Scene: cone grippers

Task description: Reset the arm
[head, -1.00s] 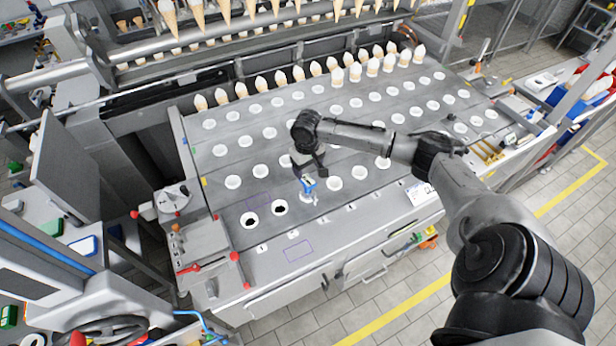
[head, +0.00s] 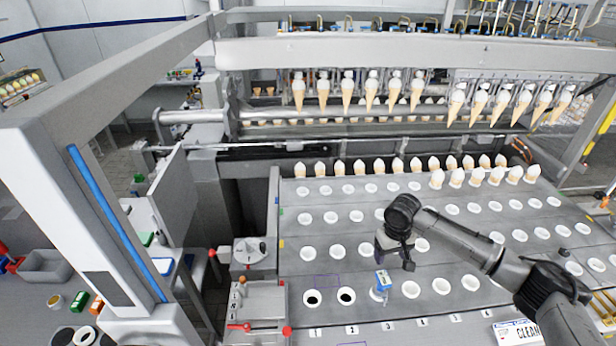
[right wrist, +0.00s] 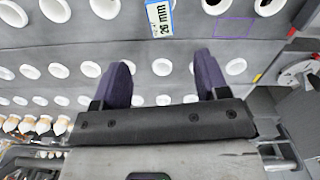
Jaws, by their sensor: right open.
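My right gripper (head: 396,256) is over the front part of the grey perforated table (head: 372,209) in the head view. In the right wrist view its two purple fingers (right wrist: 160,80) stand wide apart with nothing between them. A small blue-and-white piece (head: 381,285) stands in the front row of holes, just below and left of the gripper in the head view. My left gripper is in neither view.
White-topped cones (head: 390,167) stand in rows along the table's back. More cones (head: 370,92) hang from the machine above. Two front-left holes (head: 313,298) look dark. A control panel (head: 250,252) with red knobs adjoins the table's left side. A sign reading "CLEAN" (head: 517,332) lies at the front right.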

